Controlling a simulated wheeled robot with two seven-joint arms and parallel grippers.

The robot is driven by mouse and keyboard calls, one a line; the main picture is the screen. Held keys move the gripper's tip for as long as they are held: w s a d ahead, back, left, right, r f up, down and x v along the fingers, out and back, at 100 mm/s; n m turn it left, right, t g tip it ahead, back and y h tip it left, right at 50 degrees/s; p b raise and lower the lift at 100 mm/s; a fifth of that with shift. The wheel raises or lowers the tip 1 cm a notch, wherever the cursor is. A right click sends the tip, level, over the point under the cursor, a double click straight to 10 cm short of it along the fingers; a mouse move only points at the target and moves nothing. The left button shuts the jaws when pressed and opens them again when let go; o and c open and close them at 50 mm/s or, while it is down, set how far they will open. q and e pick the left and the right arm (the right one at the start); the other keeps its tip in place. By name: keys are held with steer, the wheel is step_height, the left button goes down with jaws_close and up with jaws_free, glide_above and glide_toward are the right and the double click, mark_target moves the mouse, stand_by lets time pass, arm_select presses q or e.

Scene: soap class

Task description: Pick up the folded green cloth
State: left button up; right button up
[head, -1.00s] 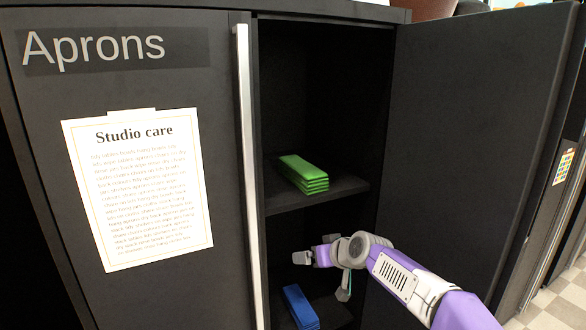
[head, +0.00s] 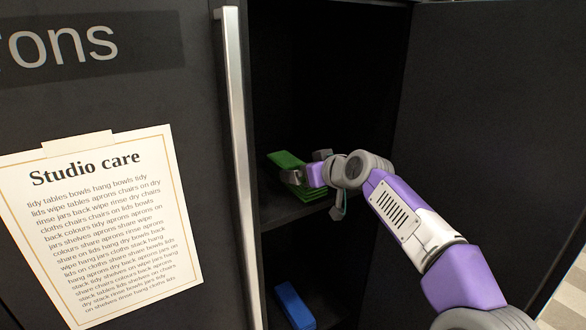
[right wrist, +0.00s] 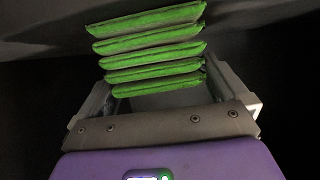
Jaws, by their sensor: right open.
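The folded green cloth (head: 284,160) lies on the upper visible shelf inside the open cupboard. Its stacked layers fill the upper middle of the right wrist view (right wrist: 148,48). My right gripper (head: 296,178) is at the near side of the cloth and hides part of it. In the right wrist view the two fingers (right wrist: 165,95) stand apart, one to each side of the lower layers. I cannot tell whether the fingers touch the cloth. My left gripper is not in view.
A blue folded item (head: 295,305) lies on the shelf below. The cupboard's open door (head: 490,130) stands at the right. The closed door with a long handle (head: 236,170) and a "Studio care" notice (head: 105,220) is at the left. Free room shows above the cloth.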

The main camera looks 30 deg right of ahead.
steer(key=shift+w, duration=0.3)
steer(key=shift+s+a, duration=0.1)
steer(key=shift+s, duration=0.2)
steer(key=shift+w, duration=0.3)
steer(key=c, duration=0.4)
steer(key=shift+s, duration=0.15)
steer(key=c, duration=0.7)
steer(key=shift+r, duration=0.1)
